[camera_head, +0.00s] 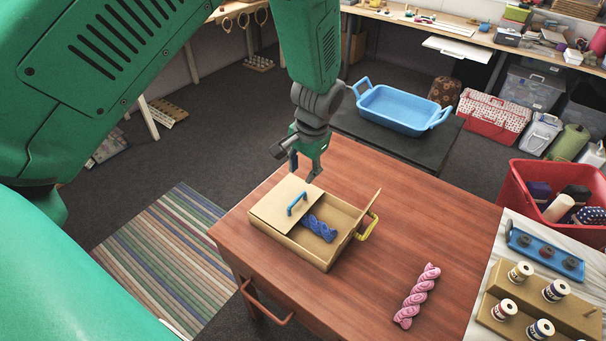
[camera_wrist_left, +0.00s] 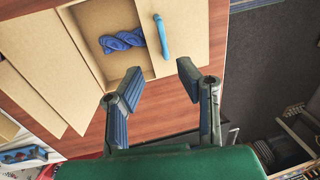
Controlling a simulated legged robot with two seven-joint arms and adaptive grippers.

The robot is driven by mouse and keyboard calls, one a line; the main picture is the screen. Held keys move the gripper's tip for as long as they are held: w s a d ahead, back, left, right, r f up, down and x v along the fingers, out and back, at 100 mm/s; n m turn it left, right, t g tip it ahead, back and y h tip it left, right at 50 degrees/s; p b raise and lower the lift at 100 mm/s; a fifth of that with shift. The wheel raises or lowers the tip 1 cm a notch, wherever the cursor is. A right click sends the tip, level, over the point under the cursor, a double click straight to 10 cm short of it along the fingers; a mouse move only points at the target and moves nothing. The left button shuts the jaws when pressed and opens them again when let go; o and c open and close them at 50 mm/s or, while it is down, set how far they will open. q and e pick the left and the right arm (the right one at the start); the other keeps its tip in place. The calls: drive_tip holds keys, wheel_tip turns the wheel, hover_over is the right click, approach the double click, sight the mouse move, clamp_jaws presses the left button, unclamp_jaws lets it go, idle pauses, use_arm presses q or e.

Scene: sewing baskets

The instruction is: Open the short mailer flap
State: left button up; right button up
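The cardboard mailer (camera_head: 324,262) sits on the wooden table. Its left flap (camera_head: 281,203), with a blue handle (camera_head: 297,204), lies flat over part of the box. Its right flap (camera_head: 367,214), with a yellow handle (camera_head: 368,226), stands raised and tilted outward. A blue yarn skein (camera_head: 319,229) lies inside the open part. My left gripper (camera_head: 305,172) is above and behind the blue-handled flap, apart from it. In the left wrist view its fingers (camera_wrist_left: 158,80) are spread and empty, with the blue handle (camera_wrist_left: 162,37) just ahead. My right gripper is not in view.
A pink skein (camera_head: 416,296) lies on the table at the right. A blue tray (camera_head: 398,110) stands on a dark surface behind. A red bin (camera_head: 512,184) and a spool rack (camera_head: 565,312) stand at the right. The table between mailer and pink skein is clear.

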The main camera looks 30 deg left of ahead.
use_arm(q)
drive_tip(key=shift+d, duration=0.15)
drive_tip(key=s+f, duration=0.6)
drive_tip(key=shift+s+a+f, duration=0.15)
drive_tip(key=shift+a+f, duration=0.15)
drive_tip(key=shift+f, duration=0.05)
drive_tip(key=shift+h, duration=0.4)
drive_tip(key=s+f, duration=0.2)
drive_tip(key=s, duration=0.1)
drive_tip(key=s+f, duration=0.2)
drive_tip(key=s, duration=0.1)
drive_tip(key=s+f, duration=0.2)
drive_tip(key=s, duration=0.2)
drive_tip(key=shift+a+f, duration=0.15)
drive_tip(key=shift+f, duration=0.05)
drive_tip(key=s+d+f+n+h, duration=0.1)
drive_tip(key=s+f, duration=0.1)
drive_tip(key=s, duration=1.4)
drive_tip(key=w+d+f+b, duration=0.1)
drive_tip(key=w+f+b, duration=0.2)
drive_tip(key=f+b, duration=0.6)
drive_tip(key=shift+w+d+f+m+t+b, duration=0.15)
drive_tip(key=shift+d+f+m+t+b, duration=0.2)
drive_tip(key=shift+b, duration=0.4)
drive_tip(key=shift+a, duration=0.15)
